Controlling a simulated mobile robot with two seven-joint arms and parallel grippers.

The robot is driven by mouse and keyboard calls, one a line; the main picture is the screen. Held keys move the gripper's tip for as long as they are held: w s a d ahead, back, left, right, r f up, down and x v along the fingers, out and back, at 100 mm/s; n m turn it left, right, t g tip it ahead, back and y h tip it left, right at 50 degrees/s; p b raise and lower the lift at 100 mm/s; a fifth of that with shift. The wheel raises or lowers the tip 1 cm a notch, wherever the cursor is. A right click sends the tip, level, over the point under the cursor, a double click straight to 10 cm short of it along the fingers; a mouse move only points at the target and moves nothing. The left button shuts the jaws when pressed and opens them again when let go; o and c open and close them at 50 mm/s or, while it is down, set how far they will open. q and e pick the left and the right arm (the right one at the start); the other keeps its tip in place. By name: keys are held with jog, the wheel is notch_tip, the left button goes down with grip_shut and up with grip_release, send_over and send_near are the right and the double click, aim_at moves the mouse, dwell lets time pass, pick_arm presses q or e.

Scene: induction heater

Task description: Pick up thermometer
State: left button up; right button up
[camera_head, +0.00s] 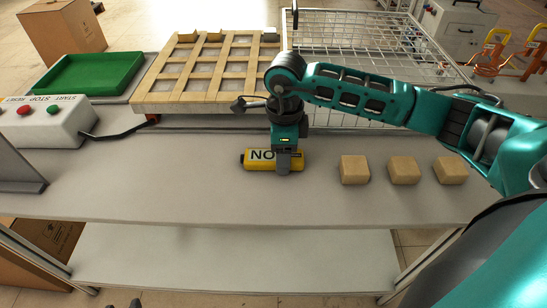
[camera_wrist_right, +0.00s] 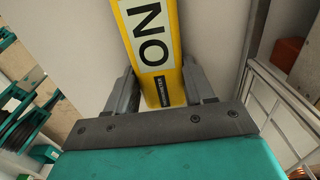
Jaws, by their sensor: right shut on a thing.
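The thermometer looks like a yellow bar-shaped device (camera_head: 259,160) with a white label reading "NO", lying on the grey table. It also fills the upper middle of the right wrist view (camera_wrist_right: 152,45). My right gripper (camera_head: 288,168) reaches down over its right part and is shut on it. In the right wrist view the two grey fingers (camera_wrist_right: 162,90) stand on either side of the yellow body. My left gripper does not show in either view.
Several tan blocks (camera_head: 403,170) stand in a row right of the thermometer. A wooden grid rack (camera_head: 160,97), a green tray (camera_head: 88,74) and a wire basket (camera_head: 340,44) are behind. A start/stop box (camera_head: 50,130) is at left. The table's front strip is clear.

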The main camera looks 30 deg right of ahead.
jog(key=shift+c, duration=0.8)
jog(key=shift+r, duration=0.15)
